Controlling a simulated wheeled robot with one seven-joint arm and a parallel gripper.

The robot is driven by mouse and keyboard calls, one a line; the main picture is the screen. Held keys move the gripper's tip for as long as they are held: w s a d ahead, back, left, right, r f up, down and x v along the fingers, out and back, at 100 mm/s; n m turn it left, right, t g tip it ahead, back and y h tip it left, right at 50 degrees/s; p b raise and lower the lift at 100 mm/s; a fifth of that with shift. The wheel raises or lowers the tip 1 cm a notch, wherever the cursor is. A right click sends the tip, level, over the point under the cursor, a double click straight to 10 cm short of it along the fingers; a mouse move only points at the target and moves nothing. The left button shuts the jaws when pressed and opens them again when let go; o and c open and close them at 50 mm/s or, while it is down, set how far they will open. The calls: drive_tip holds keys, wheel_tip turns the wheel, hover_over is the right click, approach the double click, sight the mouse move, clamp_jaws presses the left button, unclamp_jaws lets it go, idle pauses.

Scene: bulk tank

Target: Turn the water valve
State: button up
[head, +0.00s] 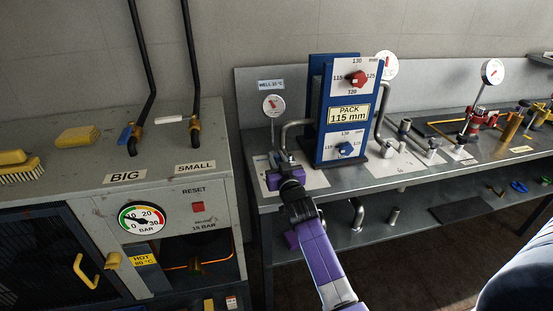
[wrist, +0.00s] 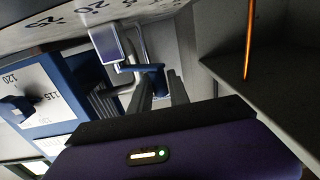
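A blue lever (wrist: 150,78) is fixed to a bent silver pipe, and I take it for the water valve's handle. In the wrist view it lies just past and between the tips of my gripper (wrist: 156,88). The two dark fingers stand apart with nothing clearly held; I cannot tell whether either touches the lever. In the head view my gripper (head: 283,166) is low at the foot of the bent pipe (head: 294,126), left of the blue panel. It hides the lever there.
The blue panel (head: 322,108) carries a red knob (head: 358,78) and a blue knob (head: 345,149) close on the right. A round gauge (head: 273,105) stands behind my gripper.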

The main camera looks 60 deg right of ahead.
clamp_jaws()
idle(1.1)
